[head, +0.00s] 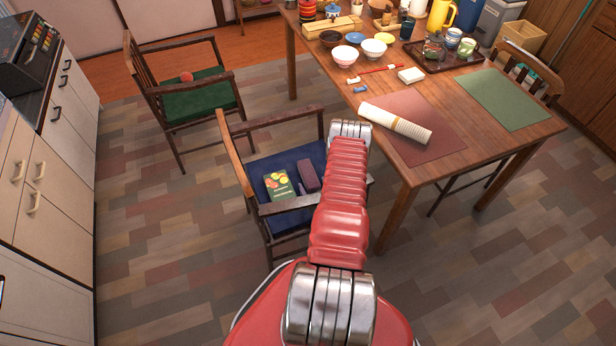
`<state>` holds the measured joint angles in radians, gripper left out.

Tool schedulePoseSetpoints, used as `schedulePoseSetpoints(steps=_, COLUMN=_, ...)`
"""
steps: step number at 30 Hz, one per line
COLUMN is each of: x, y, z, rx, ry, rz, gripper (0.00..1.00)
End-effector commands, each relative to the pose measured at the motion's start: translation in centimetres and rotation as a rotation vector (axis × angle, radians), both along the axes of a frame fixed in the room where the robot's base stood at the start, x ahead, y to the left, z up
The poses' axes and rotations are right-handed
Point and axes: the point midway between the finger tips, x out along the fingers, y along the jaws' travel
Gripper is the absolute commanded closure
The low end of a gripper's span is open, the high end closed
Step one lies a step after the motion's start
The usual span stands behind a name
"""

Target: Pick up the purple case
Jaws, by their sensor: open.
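The purple case (308,176) is a small dark purple oblong lying on the blue seat cushion (262,172) of the wooden armchair in the middle of the head view. It lies just right of a green book or box with fruit pictures (278,184). The case looks fully visible, with nothing on top of it. My red arm rises from the bottom centre and passes just right of the case in the picture. My gripper is not in view; only my upper arm and its metal joints show.
The chair's wooden armrests (288,205) flank the seat. A wooden table (460,165) to the right holds a white roll (396,123), bowls, and a tray (445,58). A green-cushioned chair (197,97) stands behind left. Cabinets (40,180) line the left. Floor (165,250) is clear front left.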

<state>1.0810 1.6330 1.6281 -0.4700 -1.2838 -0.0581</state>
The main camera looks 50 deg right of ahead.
Motion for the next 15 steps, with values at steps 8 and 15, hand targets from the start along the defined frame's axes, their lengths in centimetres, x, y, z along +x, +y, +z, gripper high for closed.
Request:
schedulePoseSetpoints(steps=8, x=-0.01, y=-0.02, z=0.02, rx=0.0, ry=0.0, rz=0.0, gripper=0.32)
schedulePoseSetpoints(steps=15, x=-0.01, y=-0.02, z=0.03, rx=0.0, ry=0.0, rz=0.0, gripper=0.49)
